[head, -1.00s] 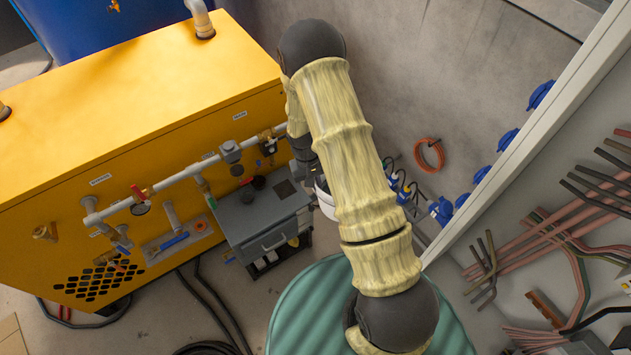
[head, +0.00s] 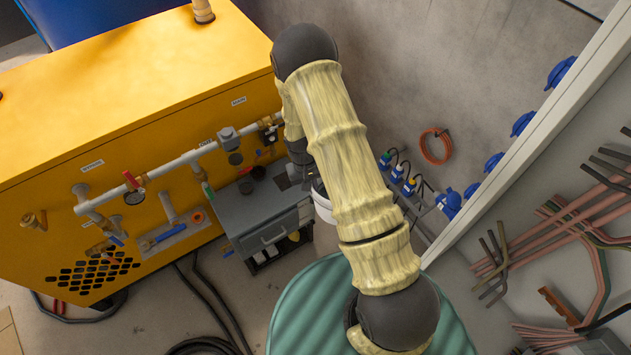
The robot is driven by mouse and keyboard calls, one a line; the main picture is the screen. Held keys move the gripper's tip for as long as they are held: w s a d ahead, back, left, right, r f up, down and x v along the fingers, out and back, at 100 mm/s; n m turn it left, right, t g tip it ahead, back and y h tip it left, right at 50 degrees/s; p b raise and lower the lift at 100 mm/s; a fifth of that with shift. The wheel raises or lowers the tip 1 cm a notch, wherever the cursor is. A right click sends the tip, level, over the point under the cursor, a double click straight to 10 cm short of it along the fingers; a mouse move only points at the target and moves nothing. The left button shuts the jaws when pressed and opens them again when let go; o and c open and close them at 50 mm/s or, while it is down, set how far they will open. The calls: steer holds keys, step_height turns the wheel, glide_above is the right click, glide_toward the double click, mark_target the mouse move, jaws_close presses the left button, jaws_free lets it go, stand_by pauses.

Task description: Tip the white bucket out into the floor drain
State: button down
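A white bucket (head: 324,211) stands between the grey tool cart and my arm in the head view. The dark end of my arm, with my gripper (head: 303,172), is down by the bucket's rim, mostly behind my forearm. Its fingers cannot be made out, so I cannot tell whether they hold the bucket. No floor drain can be made out in this view.
A yellow machine (head: 130,120) with valves and a white pipe fills the left. A grey tool cart (head: 262,222) stands beside the bucket. Black hoses (head: 215,305) lie on the floor. An open panel with pipes (head: 560,240) is at right. Blue sockets (head: 494,162) line its edge.

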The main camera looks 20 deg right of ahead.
steer(key=s+a+f+b, duration=0.1)
steer(key=a+f+b, duration=0.2)
steer(key=f+b, duration=1.5)
steer(key=s+a+f+y+b, duration=0.1)
steer(key=a+f+b, duration=0.3)
steer(key=f+b, duration=1.4)
steer(key=s+a+f+y+b, duration=0.1)
steer(key=a+f+b, duration=0.3)
steer(key=f+b, duration=1.4)
step_height(320, 180, down, 13)
steer(key=shift+s+n, duration=0.3)
steer(key=shift+s, duration=0.5)
steer(key=shift+r, duration=0.15)
step_height(320, 180, up, 7)
steer(key=d+y+b, duration=0.1)
steer(key=y, duration=0.4)
steer(key=shift+d+b, duration=0.2)
steer(key=shift+b, duration=0.15)
steer(key=shift+d+r+g+y, duration=0.15)
steer(key=shift+d+r+y, duration=0.45)
steer(key=shift+r, duration=0.25)
steer(key=shift+d+r+g+y, duration=0.15)
steer(key=shift+d+r+y, duration=0.2)
steer(key=shift+r+y, duration=0.4)
steer(key=shift+p, duration=0.3)
